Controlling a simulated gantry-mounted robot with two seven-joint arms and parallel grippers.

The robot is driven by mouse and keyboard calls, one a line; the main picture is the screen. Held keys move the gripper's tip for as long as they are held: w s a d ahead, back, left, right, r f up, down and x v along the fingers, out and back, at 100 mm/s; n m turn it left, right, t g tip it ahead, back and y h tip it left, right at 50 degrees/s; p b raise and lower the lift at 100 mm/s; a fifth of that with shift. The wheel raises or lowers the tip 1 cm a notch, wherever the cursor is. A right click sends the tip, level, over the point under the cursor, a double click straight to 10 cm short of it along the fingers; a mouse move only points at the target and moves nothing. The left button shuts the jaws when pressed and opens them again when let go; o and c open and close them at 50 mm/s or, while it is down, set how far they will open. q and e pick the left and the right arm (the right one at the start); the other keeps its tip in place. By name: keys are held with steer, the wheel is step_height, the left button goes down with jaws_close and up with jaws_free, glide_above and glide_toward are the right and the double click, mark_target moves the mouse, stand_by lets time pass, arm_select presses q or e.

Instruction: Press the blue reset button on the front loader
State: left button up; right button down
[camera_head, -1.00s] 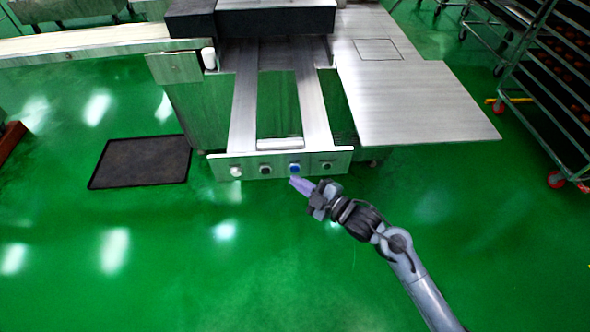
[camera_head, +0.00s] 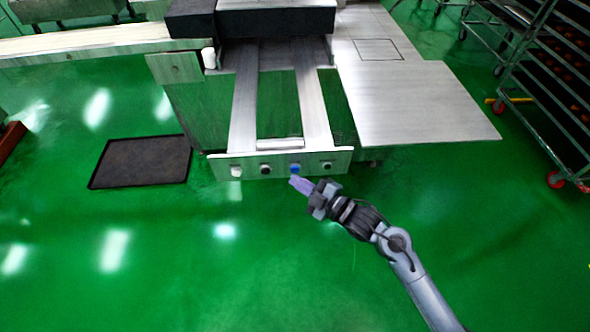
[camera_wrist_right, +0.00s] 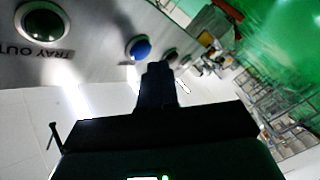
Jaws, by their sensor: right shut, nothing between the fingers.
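The front loader's panel (camera_head: 216,168) is a pale metal strip with several buttons in a row. The blue button (camera_head: 295,168) is the third from the left in the head view; it also shows in the right wrist view (camera_wrist_right: 138,47). My right gripper (camera_head: 294,182) is shut and empty, with its tips just below the blue button in the head view. In the right wrist view the dark fingers (camera_wrist_right: 158,70) point toward the panel, close below and right of the blue button. I cannot tell whether they touch it. My left gripper is not in view.
A green button (camera_wrist_right: 43,21) labelled "TRAY OUT" is beside the blue one in the wrist view. A metal side table (camera_head: 430,110) stands right of the loader. A dark mat (camera_head: 140,162) lies left, and a tray rack (camera_head: 550,95) stands far right. The floor in front is clear.

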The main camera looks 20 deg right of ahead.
steer(key=shift+w, duration=0.15)
steer(key=shift+w+d, duration=0.15)
steer(key=shift+w, duration=0.1)
steer(key=shift+w, duration=0.15)
stand_by(0.5)
steer(key=shift+w+d, duration=0.1)
steer(key=shift+w, duration=0.05)
stand_by(0.5)
steer(key=shift+p, duration=0.35)
steer(key=shift+s+a+p, duration=0.25)
steer(key=shift+s+p, duration=0.25)
steer(key=shift+s, duration=0.25)
